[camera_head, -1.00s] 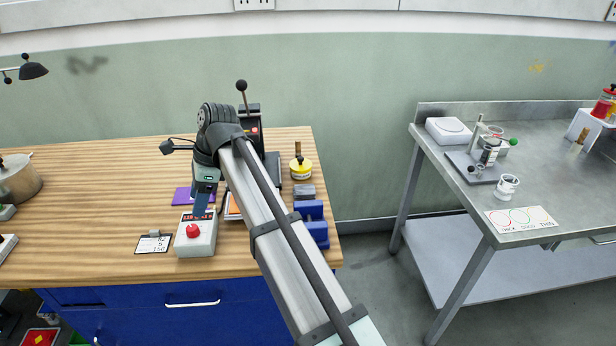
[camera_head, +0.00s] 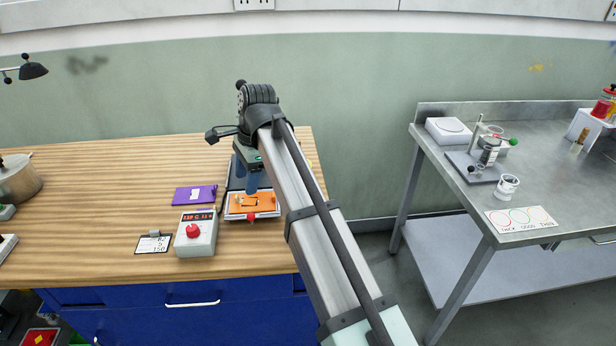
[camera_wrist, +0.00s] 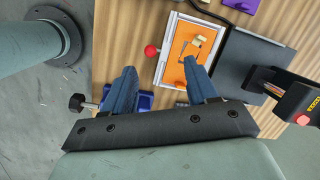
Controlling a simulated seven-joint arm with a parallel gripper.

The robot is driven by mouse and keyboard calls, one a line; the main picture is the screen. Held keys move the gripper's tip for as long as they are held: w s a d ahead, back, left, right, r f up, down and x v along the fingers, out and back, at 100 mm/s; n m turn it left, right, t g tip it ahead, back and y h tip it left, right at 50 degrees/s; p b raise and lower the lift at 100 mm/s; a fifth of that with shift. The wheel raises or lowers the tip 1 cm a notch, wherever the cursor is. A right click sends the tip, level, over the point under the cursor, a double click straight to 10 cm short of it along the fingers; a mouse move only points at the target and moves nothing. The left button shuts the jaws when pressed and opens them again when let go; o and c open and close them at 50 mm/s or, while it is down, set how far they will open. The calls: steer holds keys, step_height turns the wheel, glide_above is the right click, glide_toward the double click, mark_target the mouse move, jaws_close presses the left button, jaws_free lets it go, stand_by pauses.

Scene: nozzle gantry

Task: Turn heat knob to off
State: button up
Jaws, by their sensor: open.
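The heat controller is a small grey box (camera_head: 195,243) with a red knob (camera_head: 193,231) on its sloped face and a lit red display (camera_head: 197,216) above it, near the bench's front edge in the head view. The display digits are too small to read surely. My gripper (camera_head: 254,188) is to the right of the box, above an orange plate (camera_head: 262,203). In the wrist view my gripper (camera_wrist: 160,85) has its two blue fingers spread with nothing between them. The box and its red knob do not show in the wrist view.
A card (camera_head: 153,243) lies left of the box and a purple item (camera_head: 195,195) behind it. A press with a dark base (camera_wrist: 245,65) stands beside the orange plate. A blue vise (camera_wrist: 145,100) is by my fingers. The wooden bench's left side has free room.

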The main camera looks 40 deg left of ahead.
steer(key=w+d+f+n+t, duration=0.1)
steer(key=w+d+f, duration=0.1)
steer(key=w+d, duration=0.2)
steer(key=w+d+f+n+t+h, duration=0.1)
steer(key=w+d, duration=0.3)
steer(key=w, duration=0.5)
steer(key=shift+d+f+n+t, duration=0.25)
steer(key=shift+f+n+t, duration=0.3)
steer(key=shift+n, duration=0.15)
step_height(320, 180, up, 8)
steer(key=n+g+h, duration=0.1)
steer(key=n+g, duration=0.1)
steer(key=n, duration=0.5)
glide_above(192, 228)
steer(key=shift+t, duration=0.25)
step_height(192, 228, down, 14)
steer(key=shift+a+r, duration=0.1)
steer(key=shift+r, duration=0.15)
steer(key=c, duration=1)
